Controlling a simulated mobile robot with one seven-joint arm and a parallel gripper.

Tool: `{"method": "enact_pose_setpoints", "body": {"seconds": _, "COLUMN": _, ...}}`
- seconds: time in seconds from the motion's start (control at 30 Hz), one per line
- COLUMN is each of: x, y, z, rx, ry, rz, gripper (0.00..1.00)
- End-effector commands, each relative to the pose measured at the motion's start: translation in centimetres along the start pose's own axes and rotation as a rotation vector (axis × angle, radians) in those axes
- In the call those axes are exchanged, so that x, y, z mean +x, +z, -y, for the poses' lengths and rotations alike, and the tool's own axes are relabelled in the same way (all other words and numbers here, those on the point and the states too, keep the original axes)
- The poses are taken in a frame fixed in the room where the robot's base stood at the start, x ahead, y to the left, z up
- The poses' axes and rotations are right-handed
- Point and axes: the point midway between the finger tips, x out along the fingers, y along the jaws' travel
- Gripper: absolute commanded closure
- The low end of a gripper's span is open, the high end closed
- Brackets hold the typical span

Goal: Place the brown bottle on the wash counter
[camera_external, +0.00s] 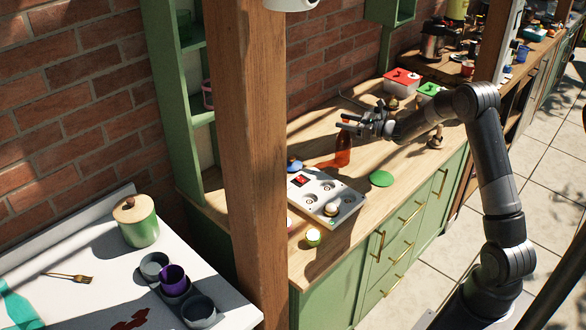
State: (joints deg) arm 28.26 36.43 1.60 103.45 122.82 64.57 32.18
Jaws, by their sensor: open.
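The brown bottle (343,150) stands upright on the wooden top of the green counter (408,155), close to the brick wall side. It looks reddish-brown and see-through. My gripper (352,122) is open, with its fingers at the height of the bottle's neck. The fingers overlap the bottle's top in this view. I cannot tell whether they surround the neck or touch it. No label shows which surface is the wash counter.
A white panel with round wells (325,195) lies in front of the bottle. A green disc (381,178) lies to its right. Red-lidded (402,79) and green-lidded boxes stand behind. A wooden post (252,150) rises at the left, beside a white table (95,285) with cups.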

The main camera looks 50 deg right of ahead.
Motion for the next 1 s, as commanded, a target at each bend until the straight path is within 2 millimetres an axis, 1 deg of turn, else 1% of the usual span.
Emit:
{"method": "enact_pose_setpoints", "body": {"seconds": 0.23, "x": 0.23, "y": 0.05, "z": 0.02, "rx": 0.000, "ry": -0.001, "rz": 0.001, "gripper": 0.50}}
{"method": "enact_pose_setpoints", "body": {"seconds": 0.27, "x": 0.22, "y": 0.05, "z": 0.02, "rx": 0.000, "ry": 0.000, "rz": 0.001, "gripper": 0.52}}
{"method": "enact_pose_setpoints", "body": {"seconds": 0.83, "x": 0.19, "y": 0.04, "z": 0.02, "rx": 0.000, "ry": 0.000, "rz": 0.000, "gripper": 0.99}}
{"method": "enact_pose_setpoints", "body": {"seconds": 0.87, "x": 0.18, "y": 0.04, "z": 0.02, "rx": 0.000, "ry": 0.000, "rz": 0.000, "gripper": 1.00}}
{"method": "enact_pose_setpoints", "body": {"seconds": 1.0, "x": 0.18, "y": 0.04, "z": 0.02, "rx": 0.000, "ry": 0.000, "rz": 0.000, "gripper": 1.00}}
